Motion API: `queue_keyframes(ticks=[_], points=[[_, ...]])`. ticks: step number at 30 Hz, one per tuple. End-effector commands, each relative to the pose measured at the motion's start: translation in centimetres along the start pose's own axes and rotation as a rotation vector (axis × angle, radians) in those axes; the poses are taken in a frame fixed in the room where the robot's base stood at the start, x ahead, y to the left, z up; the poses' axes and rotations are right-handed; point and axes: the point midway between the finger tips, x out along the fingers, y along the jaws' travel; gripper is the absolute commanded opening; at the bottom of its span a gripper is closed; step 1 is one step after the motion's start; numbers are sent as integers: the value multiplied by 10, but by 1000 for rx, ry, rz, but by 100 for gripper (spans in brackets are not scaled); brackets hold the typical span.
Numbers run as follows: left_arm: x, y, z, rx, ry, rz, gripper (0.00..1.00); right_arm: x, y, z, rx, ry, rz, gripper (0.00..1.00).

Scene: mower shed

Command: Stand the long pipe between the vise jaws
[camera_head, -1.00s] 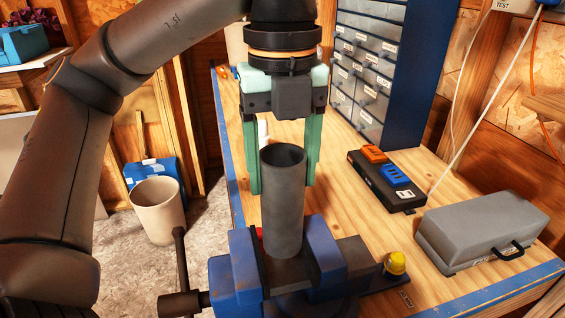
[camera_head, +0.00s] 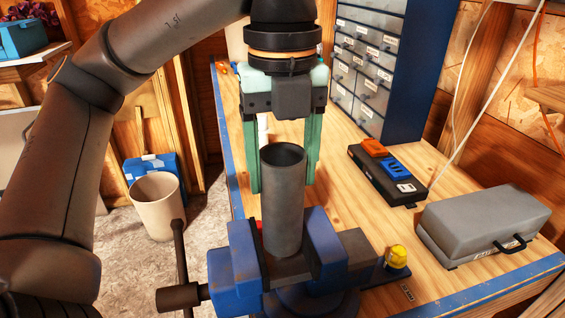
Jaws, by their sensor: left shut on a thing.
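The long pipe (camera_head: 283,205) is a dark grey, hollow cylinder standing upright with its open end up. Its lower end is between the blue jaws of the vise (camera_head: 325,248), with a gap visible at the right jaw. Whether its foot touches the vise bed is unclear. My left gripper (camera_head: 282,186) comes down from above, its green fingers on either side of the pipe's upper part, shut on it. The pipe hides part of the fingers. My right gripper is not in view.
The vise handle (camera_head: 181,255) sticks up at the left. On the wooden bench are a grey case (camera_head: 485,222), a black box (camera_head: 385,175) with orange and blue parts, a yellow-topped item (camera_head: 397,257) and a drawer cabinet (camera_head: 405,80). A beige bin (camera_head: 157,205) stands on the floor.

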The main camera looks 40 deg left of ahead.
Motion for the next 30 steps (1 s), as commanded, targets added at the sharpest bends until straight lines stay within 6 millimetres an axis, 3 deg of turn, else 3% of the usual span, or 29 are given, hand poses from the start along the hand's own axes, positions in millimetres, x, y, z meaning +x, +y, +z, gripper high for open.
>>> queue_keyframes(ticks=[30], points=[[42,0,0,-1,0,-1,0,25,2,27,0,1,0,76]])
